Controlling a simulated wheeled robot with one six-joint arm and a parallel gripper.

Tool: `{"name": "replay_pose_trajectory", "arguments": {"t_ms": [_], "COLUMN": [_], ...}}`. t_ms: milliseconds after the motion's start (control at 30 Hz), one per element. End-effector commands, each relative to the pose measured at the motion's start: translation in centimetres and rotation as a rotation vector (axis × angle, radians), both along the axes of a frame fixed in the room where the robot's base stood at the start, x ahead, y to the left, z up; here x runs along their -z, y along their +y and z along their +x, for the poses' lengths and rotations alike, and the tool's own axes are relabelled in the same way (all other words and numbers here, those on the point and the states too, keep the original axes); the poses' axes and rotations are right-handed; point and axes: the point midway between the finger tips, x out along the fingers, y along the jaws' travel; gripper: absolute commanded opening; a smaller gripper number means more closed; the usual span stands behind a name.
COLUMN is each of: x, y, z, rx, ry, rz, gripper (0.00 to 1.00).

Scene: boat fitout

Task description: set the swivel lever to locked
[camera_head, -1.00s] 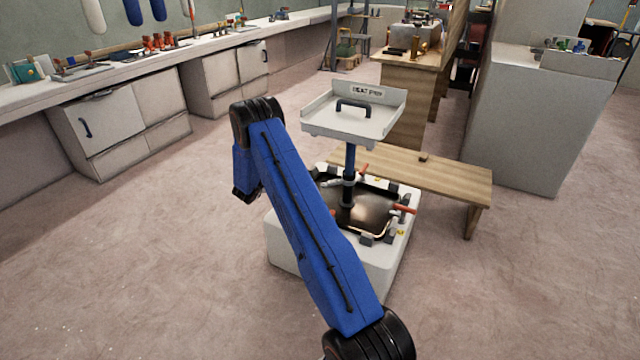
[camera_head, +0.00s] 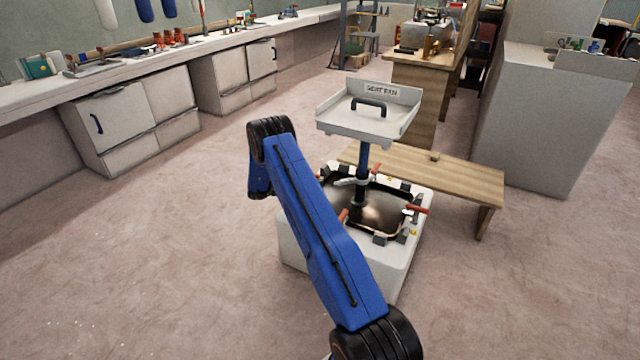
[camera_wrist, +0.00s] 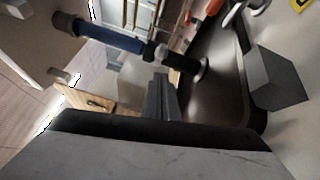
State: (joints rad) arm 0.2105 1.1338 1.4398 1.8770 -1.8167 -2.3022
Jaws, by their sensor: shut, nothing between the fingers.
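The seat pedestal is a white box (camera_head: 300,240) with a dark recessed top. A blue post (camera_head: 364,160) rises from it and carries a grey tray marked SEAT PAN (camera_head: 345,117). Red-handled levers stand around the recess, one at the right (camera_head: 416,209) and one at the left of the post (camera_head: 343,214). A pale handle (camera_head: 345,182) sticks out at the post's collar. I cannot tell which is the swivel lever, or its setting. My gripper (camera_wrist: 162,90) is shut and empty in the wrist view, near the post (camera_wrist: 110,38); my arm hides it in the head view.
A low wooden bench (camera_head: 460,180) stands close at the pedestal's right. A grey cabinet (camera_head: 530,130) is beyond it. A long counter (camera_head: 130,75) runs along the left wall. The floor at the left is clear. Grey blocks (camera_wrist: 275,80) edge the recess.

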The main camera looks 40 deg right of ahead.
Motion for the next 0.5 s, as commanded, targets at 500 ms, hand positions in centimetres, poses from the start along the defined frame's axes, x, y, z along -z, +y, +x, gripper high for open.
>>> {"name": "replay_pose_trajectory", "arguments": {"t_ms": [500], "x": [-0.4], "y": [-6.3], "z": [-4.2], "rx": [0.0], "ry": [-0.001], "rz": [-0.001], "gripper": [0.0]}}
